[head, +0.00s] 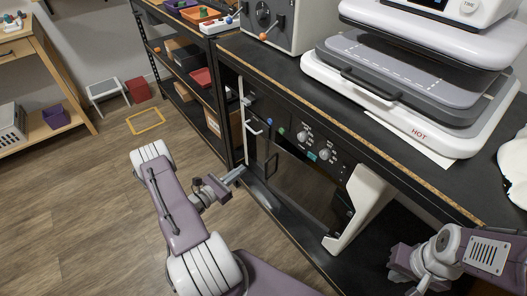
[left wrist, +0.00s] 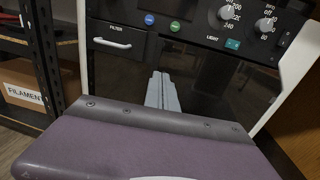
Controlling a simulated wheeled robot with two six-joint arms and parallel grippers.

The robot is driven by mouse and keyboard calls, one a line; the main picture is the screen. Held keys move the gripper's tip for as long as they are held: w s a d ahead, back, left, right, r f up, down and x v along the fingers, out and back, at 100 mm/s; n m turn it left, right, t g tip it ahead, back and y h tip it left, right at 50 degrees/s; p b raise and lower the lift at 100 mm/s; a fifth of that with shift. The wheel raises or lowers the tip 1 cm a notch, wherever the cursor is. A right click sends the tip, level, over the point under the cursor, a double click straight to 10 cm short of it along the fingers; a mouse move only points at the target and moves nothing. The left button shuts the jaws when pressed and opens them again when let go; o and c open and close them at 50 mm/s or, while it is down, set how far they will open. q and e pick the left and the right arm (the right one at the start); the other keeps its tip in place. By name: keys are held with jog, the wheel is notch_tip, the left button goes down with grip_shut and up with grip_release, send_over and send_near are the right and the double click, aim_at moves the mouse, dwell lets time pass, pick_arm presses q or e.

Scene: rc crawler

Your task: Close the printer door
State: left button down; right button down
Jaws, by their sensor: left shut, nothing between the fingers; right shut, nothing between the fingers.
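The printer (head: 357,203) stands on the lower level under the black bench, with white sides and a black control panel with knobs. Its dark glass door (head: 305,187) shows below the panel, and also in the left wrist view (left wrist: 215,88). A black upright handle (head: 271,166) is at the door's left side. I cannot tell whether the door is fully shut. My left gripper (head: 236,174) is shut and empty, in front of the printer's left side; its fingers (left wrist: 162,92) point at the dark front. Contact is unclear. My right gripper (head: 398,262) is shut and empty at lower right, fingertips hard to see.
A heat press (head: 410,85) and a grey machine (head: 290,25) stand on the bench (head: 380,135) above. A black shelf rack (head: 185,85) with boxes is left of the printer. A yellow frame (head: 146,121) lies on the floor. The wooden floor at left is mostly free.

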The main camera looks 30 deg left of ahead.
aim_at(269, 149)
pick_arm(q)
jog(key=b+x, duration=0.3)
jog(key=x, duration=0.8)
jog(key=shift+w+d, duration=0.2)
jog(key=shift+w, duration=0.05)
jog(key=shift+w+d+r, duration=0.1)
jog(key=shift+w+d, duration=0.05)
jog(key=shift+w, duration=0.4)
